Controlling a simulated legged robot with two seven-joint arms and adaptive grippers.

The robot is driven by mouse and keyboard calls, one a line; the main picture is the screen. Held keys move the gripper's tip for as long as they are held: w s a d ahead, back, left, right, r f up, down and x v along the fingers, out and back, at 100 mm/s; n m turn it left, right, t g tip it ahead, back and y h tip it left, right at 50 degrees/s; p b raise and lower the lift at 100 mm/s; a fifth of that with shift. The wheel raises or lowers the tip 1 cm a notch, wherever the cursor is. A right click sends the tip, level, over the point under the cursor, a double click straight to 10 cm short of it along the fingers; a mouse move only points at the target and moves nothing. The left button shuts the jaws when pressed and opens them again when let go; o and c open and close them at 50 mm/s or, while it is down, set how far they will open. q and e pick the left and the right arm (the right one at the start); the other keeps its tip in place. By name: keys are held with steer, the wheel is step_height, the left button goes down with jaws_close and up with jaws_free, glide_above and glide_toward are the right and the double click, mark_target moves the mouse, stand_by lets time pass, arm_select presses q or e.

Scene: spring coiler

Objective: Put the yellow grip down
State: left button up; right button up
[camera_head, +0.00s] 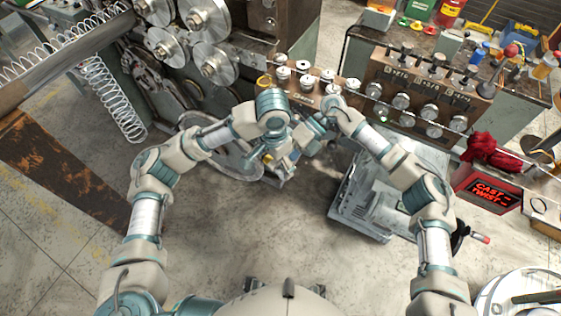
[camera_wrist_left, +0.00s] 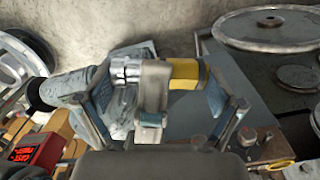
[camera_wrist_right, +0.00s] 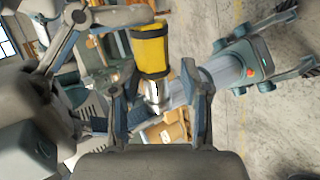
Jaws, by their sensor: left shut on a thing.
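The yellow grip (camera_wrist_left: 188,73) is a yellow cylinder with a black band and a silver metal collar (camera_wrist_left: 126,70). It lies across the left wrist view between the fingers of my left gripper (camera_wrist_left: 163,100), which is shut on it. In the right wrist view the yellow grip (camera_wrist_right: 150,48) shows beyond my right gripper (camera_wrist_right: 157,105). The right fingers are apart, with the silver collar showing between them and gaps on both sides; I cannot tell whether they touch it. In the head view both grippers meet near the middle, and the grip is mostly hidden by my left gripper (camera_head: 272,155).
The coiling machine (camera_head: 285,30) stands ahead with rollers and knobs. A grey machine unit (camera_head: 385,200) stands on the floor at right. A bench (camera_head: 515,95) with dials is at the back right, with a red cloth (camera_head: 490,150).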

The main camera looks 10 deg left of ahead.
jaws_close()
arm_select(q)
steer(key=o, duration=1.2)
steer(key=shift+c, duration=0.2)
steer(key=shift+r, duration=0.1)
